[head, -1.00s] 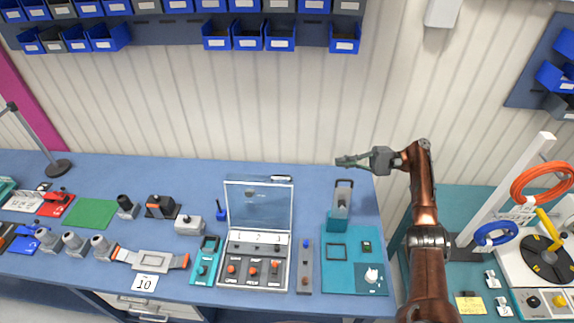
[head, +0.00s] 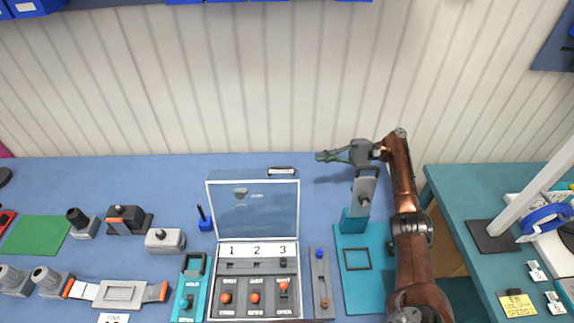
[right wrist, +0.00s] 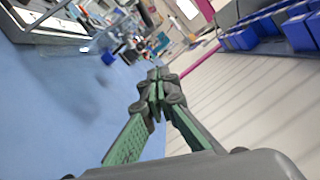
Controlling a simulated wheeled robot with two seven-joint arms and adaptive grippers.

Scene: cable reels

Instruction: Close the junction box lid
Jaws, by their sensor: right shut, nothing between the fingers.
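The junction box (head: 254,288) stands on the blue bench, with number labels 1, 2 and 3 and orange-topped switches on its face. Its clear lid (head: 254,210) stands open, raised at the back of the box. My right gripper (head: 322,156) is shut and empty, above the bench to the right of and behind the raised lid, apart from it. In the right wrist view the gripper's green-padded fingers (right wrist: 155,84) meet at the tips, and the lid and box show blurred at the upper left. My left gripper is not in view.
A teal stand with a grey upright plate (head: 364,190) is beside my right arm. A narrow grey switch strip (head: 320,283) is right of the box, and a teal device (head: 189,290) is left of it. A small blue holder (head: 205,222) stands left of the lid. The bench behind is mostly clear.

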